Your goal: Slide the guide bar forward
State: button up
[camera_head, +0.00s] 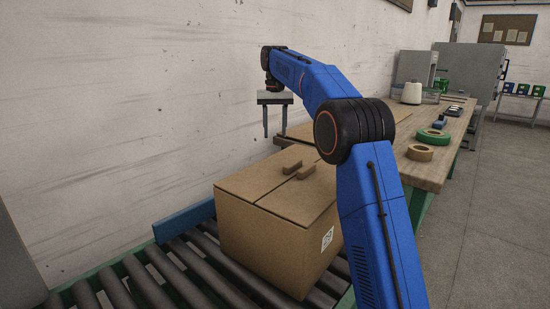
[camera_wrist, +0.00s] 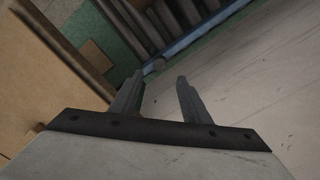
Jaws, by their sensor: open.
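The guide bar appears to be the long blue bar (camera_head: 184,219) along the wall side of the roller conveyor. Its right part is hidden behind the cardboard box in the head view. In the wrist view the blue bar (camera_wrist: 208,32) runs from top right down towards a small grey round piece (camera_wrist: 159,65) just past my fingertips. My gripper (camera_head: 274,136) hangs fingers down near the wall, above and beyond the box. In the wrist view my gripper (camera_wrist: 160,76) is open, with nothing between its fingers and no visible touch on the bar.
A closed cardboard box (camera_head: 270,235) with two small brown blocks on top sits on the conveyor rollers (camera_head: 150,285). The wall (camera_head: 130,110) is close behind.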

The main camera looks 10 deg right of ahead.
notch_tip(320, 180, down, 11)
dwell(0.4)
grip_shut()
